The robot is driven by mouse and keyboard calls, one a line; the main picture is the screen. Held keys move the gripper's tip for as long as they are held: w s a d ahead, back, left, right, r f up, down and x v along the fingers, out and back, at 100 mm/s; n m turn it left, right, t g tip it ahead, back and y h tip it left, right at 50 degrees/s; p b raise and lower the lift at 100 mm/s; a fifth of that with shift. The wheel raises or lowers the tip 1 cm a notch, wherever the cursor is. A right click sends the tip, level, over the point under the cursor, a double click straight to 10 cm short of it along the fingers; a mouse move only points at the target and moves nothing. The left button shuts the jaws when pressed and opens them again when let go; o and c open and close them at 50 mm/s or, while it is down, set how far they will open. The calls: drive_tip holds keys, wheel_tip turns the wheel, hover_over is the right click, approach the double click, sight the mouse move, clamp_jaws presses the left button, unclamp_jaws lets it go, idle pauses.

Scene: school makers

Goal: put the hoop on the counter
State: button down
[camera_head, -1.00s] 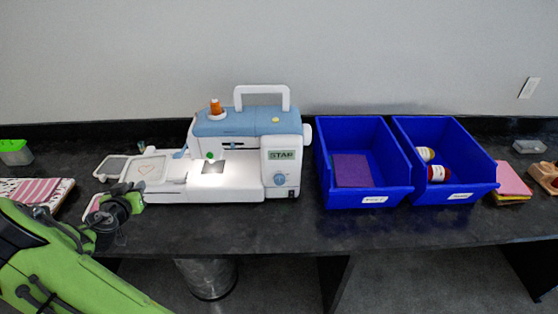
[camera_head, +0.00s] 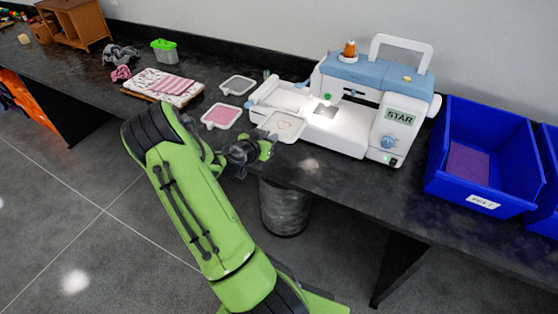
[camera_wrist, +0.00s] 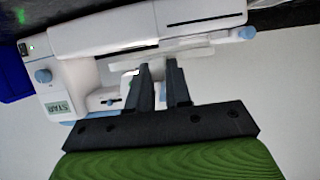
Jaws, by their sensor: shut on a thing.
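A white square hoop with a heart outline on its cloth (camera_head: 285,126) is at the left front of the sewing machine (camera_head: 372,105). My gripper (camera_head: 257,147) is at the hoop's near edge and shut on it. In the wrist view, my fingers (camera_wrist: 160,68) meet a pale flat edge, which looks like the hoop (camera_wrist: 197,54), with the machine close behind. I cannot tell whether the hoop touches the machine or the counter. The dark counter (camera_head: 345,178) runs along the wall. A pink-filled frame (camera_head: 221,116) and a second pale frame (camera_head: 237,85) lie left of the hoop.
A blue bin (camera_head: 482,185) with purple sheets stands right of the machine. A strip of counter in front of the machine is clear. A grey waste bin (camera_head: 284,207) stands below.

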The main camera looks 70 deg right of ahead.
sight(270, 169)
wheel_tip(270, 169, down, 12)
drive_tip(key=shift+d+r+b, duration=0.1)
drive_tip(key=shift+b, duration=0.75)
drive_tip(key=c, duration=1.1)
unclamp_jaws()
drive_tip(key=shift+o, duration=0.2)
